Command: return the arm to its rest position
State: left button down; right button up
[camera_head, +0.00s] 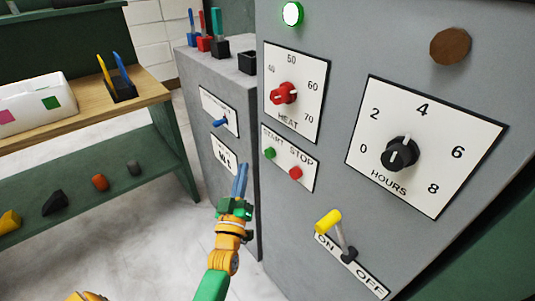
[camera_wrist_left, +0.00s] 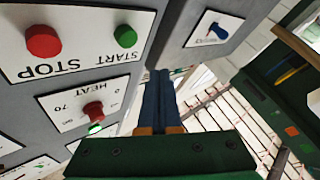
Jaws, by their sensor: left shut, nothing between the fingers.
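My left gripper (camera_head: 241,168) is shut and empty, its blue fingers together and pointing up. It is in front of the grey machine cabinet (camera_head: 310,215), below and left of the START/STOP plate (camera_head: 289,158). My orange and green left arm reaches up from the bottom of the head view. In the left wrist view the shut blue fingers (camera_wrist_left: 158,95) stand in the middle, with the red stop button (camera_wrist_left: 43,41) and green start button (camera_wrist_left: 126,36) to their left. They appear apart from the buttons. My right gripper does not show.
The yellow-tipped lever (camera_head: 328,221) leans to the ON side. The black HOURS knob (camera_head: 399,154) and red HEAT knob (camera_head: 284,93) face me; a green lamp (camera_head: 292,13) is lit. A wooden-topped bench (camera_head: 150,90) stands left. The pale floor (camera_head: 130,245) between is open.

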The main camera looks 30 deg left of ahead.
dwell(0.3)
pick_arm(q)
jog(key=s+d+f+m+g+h+p, duration=0.1)
jog(key=s+d+f+m+g+h, duration=0.15)
jog(key=f, duration=0.55)
jog(key=s+d+f+m+g+h, duration=0.2)
jog(key=d+f+g, duration=0.15)
jog(key=f, duration=0.55)
jog(key=s+d+f+m+g+h+p, duration=0.1)
jog(key=s+d+f+m+g+h, duration=0.15)
jog(key=f, duration=0.55)
jog(key=s+f+m+g, duration=0.1)
jog(key=s+f+g, duration=0.2)
jog(key=s, duration=0.7)
jog(key=s+d+f+m+g, duration=0.1)
jog(key=s+f+m+g, duration=0.1)
jog(key=s+f+g, duration=0.2)
jog(key=s+f+m+g+p, duration=0.1)
jog(key=s+f, duration=0.7)
jog(key=s, duration=0.8)
jog(key=shift+d+m+g+h, duration=0.35)
jog(key=shift+m+g, duration=0.25)
jog(key=shift+g, duration=0.65)
